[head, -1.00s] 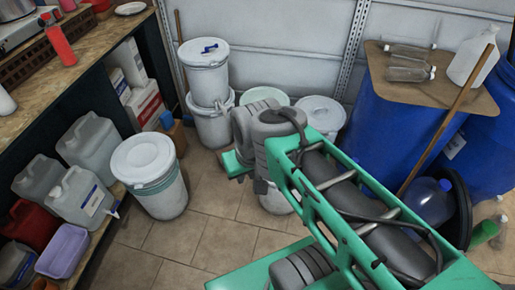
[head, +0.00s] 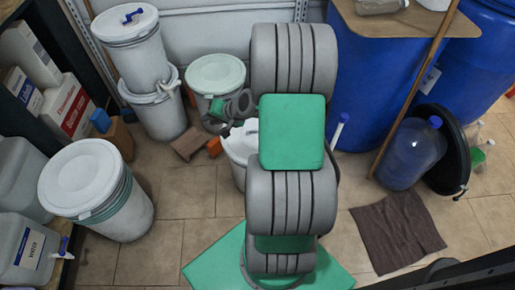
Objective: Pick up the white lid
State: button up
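Several white drums have lids, and I cannot tell which lid is meant. A round white lid (head: 80,172) lies on the drum at the left. Another white lid (head: 124,22), with a blue object on it, tops the stacked drums at the back left. A pale greenish lid (head: 215,72) covers a drum behind my arm. A white drum top (head: 240,138) shows just left of my arm, which hides most of it. What looks like my gripper (head: 227,128) is small and partly hidden beside that top. I cannot see its finger gap or whether it touches.
Large blue barrels (head: 375,85) stand at the right behind a wooden stick (head: 418,75). A blue bottle (head: 411,153) and a dark cloth (head: 397,230) are on the right floor. A brown block (head: 188,143) lies near the back drums. Tiles at front left are clear.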

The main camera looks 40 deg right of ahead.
jog(key=s+d+f+m+t+h+b, duration=0.1)
jog(key=s+d+f+m+h+b, duration=0.1)
jog(key=d+f+m, duration=0.2)
jog(key=s+d+f+m+t+h+b, duration=0.2)
jog(key=d+f+m+b, duration=0.1)
jog(key=d+f, duration=0.5)
jog(key=s+d+f+m+t+h+b, duration=0.1)
jog(key=s+d+f+m+h+b, duration=0.1)
jog(key=d+f+m, duration=0.4)
jog(key=shift+s+d+f+t+b, duration=0.1)
jog(key=shift+d+f+t+b, duration=0.1)
jog(key=shift+f, duration=0.45)
jog(key=shift+d+f+t+b, duration=0.1)
jog(key=shift+d+f+t, duration=0.1)
jog(key=shift+f, duration=0.4)
jog(key=shift+d+f+h, duration=0.1)
jog(key=shift+d+h, duration=0.2)
jog(key=shift+d, duration=0.05)
jog(key=b+x, duration=0.2)
jog(key=x, duration=0.5)
grip_shut()
